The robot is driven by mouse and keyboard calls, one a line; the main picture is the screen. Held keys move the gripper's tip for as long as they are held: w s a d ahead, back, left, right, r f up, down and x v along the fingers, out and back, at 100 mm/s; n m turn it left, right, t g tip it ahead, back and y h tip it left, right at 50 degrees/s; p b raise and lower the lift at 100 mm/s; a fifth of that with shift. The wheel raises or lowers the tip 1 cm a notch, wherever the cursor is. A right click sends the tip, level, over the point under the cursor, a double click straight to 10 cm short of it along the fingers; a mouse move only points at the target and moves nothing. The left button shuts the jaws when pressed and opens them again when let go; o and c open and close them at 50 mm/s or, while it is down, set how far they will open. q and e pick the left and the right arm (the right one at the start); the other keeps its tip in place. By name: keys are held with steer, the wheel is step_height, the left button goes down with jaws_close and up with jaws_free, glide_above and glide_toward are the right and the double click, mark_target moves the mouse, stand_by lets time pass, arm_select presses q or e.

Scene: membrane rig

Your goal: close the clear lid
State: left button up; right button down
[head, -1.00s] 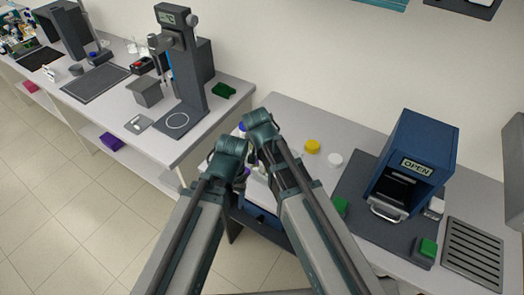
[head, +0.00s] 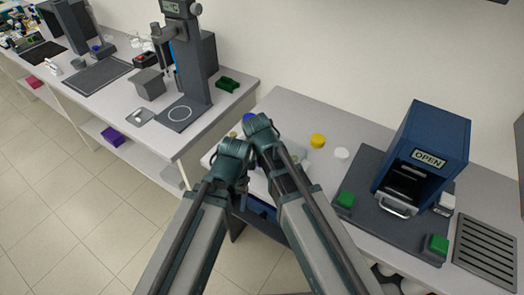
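I cannot make out a clear lid; the spot in front of my wrists is largely covered by my own arms. A pale box-like surface (head: 258,184) with a blue part (head: 262,209) below it shows partly between and beside the arms, at the front left corner of the right bench. Both my arms reach there with their wrists close together. The fingertips of both grippers are hidden or too small to read, so I cannot tell whether they are open, shut or touching anything.
A yellow cap (head: 318,141) and a white cap (head: 341,153) lie on the right bench (head: 289,108). Right of them stands a blue machine reading OPEN (head: 432,140) on a dark base with green buttons (head: 346,199). A slotted tray (head: 487,250) lies at far right. A gap separates the left bench.

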arm_select(q)
steer(key=shift+f, duration=0.1)
arm_select(e)
steer(key=shift+s+f, duration=0.1)
steer(key=shift+s, duration=0.05)
steer(key=shift+c, duration=1.9)
jaws_free()
steer(key=shift+a, duration=0.1)
